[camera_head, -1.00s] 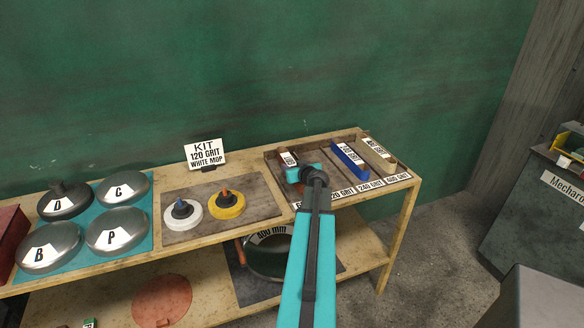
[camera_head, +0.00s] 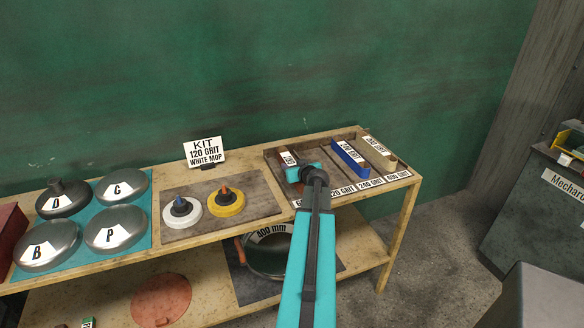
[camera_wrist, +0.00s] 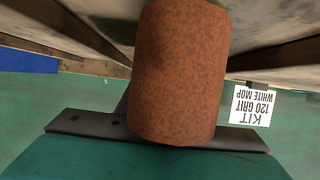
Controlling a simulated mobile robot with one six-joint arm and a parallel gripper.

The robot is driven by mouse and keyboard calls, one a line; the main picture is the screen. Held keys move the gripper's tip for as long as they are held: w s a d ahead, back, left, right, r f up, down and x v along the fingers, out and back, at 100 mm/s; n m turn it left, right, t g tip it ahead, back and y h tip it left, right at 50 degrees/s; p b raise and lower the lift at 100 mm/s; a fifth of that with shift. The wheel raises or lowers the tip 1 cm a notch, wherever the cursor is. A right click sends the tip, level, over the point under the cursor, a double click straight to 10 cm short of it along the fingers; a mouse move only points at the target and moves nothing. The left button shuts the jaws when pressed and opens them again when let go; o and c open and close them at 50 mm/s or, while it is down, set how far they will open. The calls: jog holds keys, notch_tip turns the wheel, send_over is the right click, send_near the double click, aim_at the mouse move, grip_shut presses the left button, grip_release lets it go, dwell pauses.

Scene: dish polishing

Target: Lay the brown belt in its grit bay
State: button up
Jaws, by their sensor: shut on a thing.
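The brown belt (camera_wrist: 180,75) fills the middle of the wrist view as a rough rust-brown roll. In the head view its far end, with a white label (camera_head: 288,158), shows beyond my gripper (camera_head: 305,172), over the left part of the grit tray (camera_head: 402,173). My gripper is shut on the belt; its fingertips are mostly hidden by the teal wrist. The front labels 120, 240 and 400 GRIT are readable; the leftmost is mostly covered by my arm. I cannot tell whether the belt touches the tray floor.
A blue belt (camera_head: 349,158) and a tan belt (camera_head: 378,151) lie in the right bays. A kit sign (camera_head: 205,152) reads 120 GRIT, WHITE MOP. White (camera_head: 181,213) and yellow (camera_head: 226,203) mops sit on a mat left of the tray. Several domed lids stand further left.

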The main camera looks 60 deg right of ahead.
jog(key=shift+f, duration=0.15)
jog(key=o, duration=1.4)
jog(key=shift+b+v, duration=2)
jog(key=shift+v, duration=3.65)
jog(key=shift+w+r+p, duration=0.1)
jog(key=shift+r+p, duration=0.15)
jog(key=shift+p, duration=0.8)
jog(key=p, duration=0.4)
jog(key=shift+s+a+r, duration=0.2)
jog(key=shift+s, duration=0.1)
jog(key=p, duration=0.2)
jog(key=s+p, duration=0.1)
jog(key=p, duration=0.2)
jog(key=shift+a+r, duration=0.2)
jog(key=shift+a, duration=0.2)
